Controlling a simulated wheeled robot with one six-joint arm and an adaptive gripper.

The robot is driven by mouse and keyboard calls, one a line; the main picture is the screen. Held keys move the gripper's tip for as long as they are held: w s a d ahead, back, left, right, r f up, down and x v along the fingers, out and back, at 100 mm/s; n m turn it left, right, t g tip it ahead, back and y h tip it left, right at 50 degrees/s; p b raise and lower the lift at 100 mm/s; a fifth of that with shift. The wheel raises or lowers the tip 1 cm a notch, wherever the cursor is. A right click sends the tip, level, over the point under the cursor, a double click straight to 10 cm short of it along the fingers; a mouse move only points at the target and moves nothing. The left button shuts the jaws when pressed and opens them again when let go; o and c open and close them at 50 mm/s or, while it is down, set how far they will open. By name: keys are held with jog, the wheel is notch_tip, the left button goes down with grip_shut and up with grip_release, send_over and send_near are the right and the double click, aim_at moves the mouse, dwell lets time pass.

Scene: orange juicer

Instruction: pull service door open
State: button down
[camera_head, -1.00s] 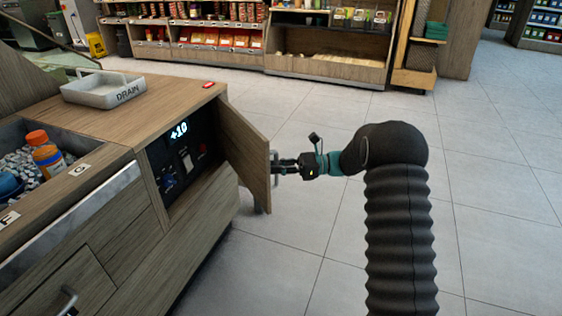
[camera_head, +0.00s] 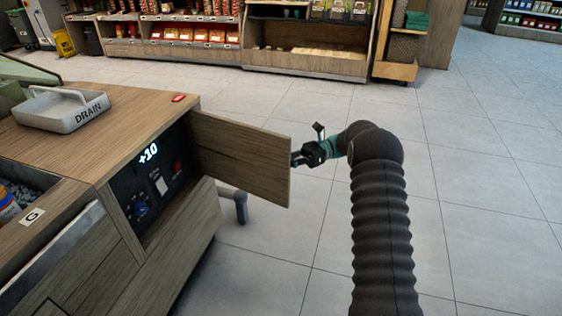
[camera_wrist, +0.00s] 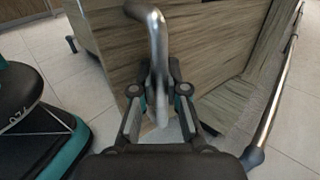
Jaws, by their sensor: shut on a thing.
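The wooden service door (camera_head: 240,160) stands wide open on the counter's right end, swung outward from the panel recess. Its metal handle (camera_wrist: 157,60) shows in the wrist view between the fingers of my gripper (camera_wrist: 160,90). The fingers are shut on the handle. In the head view my gripper (camera_head: 300,158) is at the door's free edge, and the door hides the handle and the fingertips. The opened recess shows a dark control panel (camera_head: 150,185) with a lit "+10" display, a white switch, a blue knob and a red part.
A grey tray marked DRAIN (camera_head: 60,108) and a small red item (camera_head: 178,98) sit on the counter top. A grey leg (camera_head: 241,207) stands below the door. Shop shelves (camera_head: 310,45) line the back. The tiled floor right of the door is open.

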jog(key=c, duration=1.2)
grip_release()
